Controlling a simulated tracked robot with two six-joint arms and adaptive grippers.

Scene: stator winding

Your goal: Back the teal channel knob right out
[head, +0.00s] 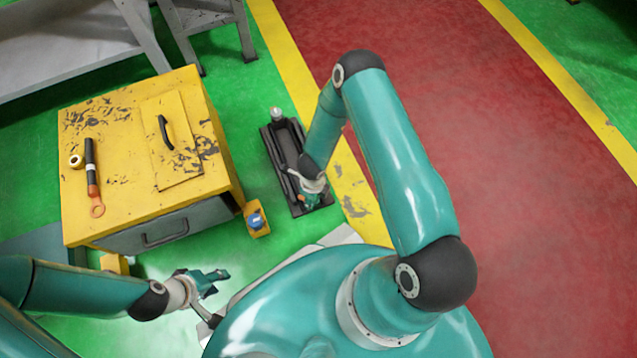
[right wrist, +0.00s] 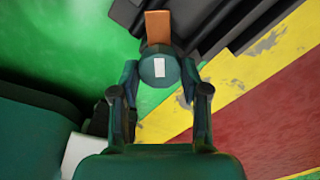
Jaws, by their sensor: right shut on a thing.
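The teal channel knob (right wrist: 157,70) is a round teal cap with a white mark on its face, in the right wrist view. My right gripper (right wrist: 160,80) is shut on it, one finger on each side. An orange-brown piece (right wrist: 158,26) shows just beyond the knob. In the head view my right gripper (head: 309,199) is at the near end of a long black channel fixture (head: 286,152) on the floor, and my wrist hides most of the knob there. My left gripper (head: 212,281) appears open and empty, low at the left, away from the channel.
The red floor to the right is clear.

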